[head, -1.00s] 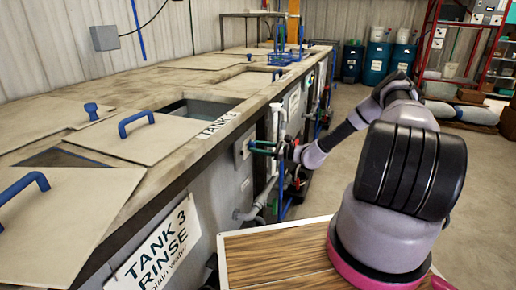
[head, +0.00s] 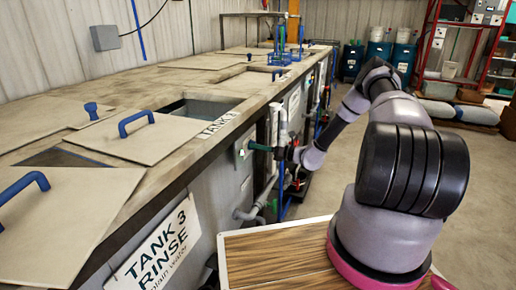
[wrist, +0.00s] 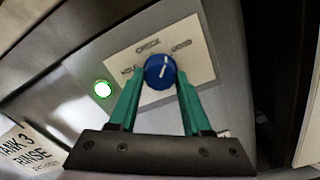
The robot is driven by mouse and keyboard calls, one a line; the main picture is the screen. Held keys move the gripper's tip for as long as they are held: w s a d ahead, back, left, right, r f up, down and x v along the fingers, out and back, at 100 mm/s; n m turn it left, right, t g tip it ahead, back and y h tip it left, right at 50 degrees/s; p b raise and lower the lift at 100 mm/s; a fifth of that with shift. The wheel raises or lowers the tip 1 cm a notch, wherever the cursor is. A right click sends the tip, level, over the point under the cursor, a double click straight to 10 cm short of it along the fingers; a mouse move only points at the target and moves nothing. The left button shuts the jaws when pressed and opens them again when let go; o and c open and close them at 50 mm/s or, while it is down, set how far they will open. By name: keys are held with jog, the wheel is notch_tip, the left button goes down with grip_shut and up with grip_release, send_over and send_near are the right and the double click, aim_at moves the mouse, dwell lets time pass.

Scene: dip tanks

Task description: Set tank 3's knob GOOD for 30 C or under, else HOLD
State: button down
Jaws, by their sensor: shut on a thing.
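In the wrist view the blue round knob (wrist: 160,66) with a white pointer line sits on a beige card (wrist: 196,75) lettered HOLD, CHECK and GOOD. The pointer lies between CHECK and GOOD. My gripper (wrist: 160,76) has its green fingers shut on the knob, one at each side. A sign at the lower left reads TANK 3 RINSE (wrist: 28,150). In the head view my gripper (head: 260,147) is at the panel (head: 243,154) on the tank line's front; the knob is hidden there. I see no legible temperature reading.
A lit green lamp (wrist: 102,89) is on the panel left of the knob. In the head view, grey pipes (head: 255,208) run below the panel. Lids with blue handles (head: 136,122) cover parts of the tank top. Open floor lies to the right.

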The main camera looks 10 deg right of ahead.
jog(key=shift+m, duration=1.6)
jog(key=shift+c, duration=1.8)
grip_release()
jog(key=v, duration=1)
jog(key=shift+s+d, duration=0.3)
jog(key=shift+f, duration=0.15)
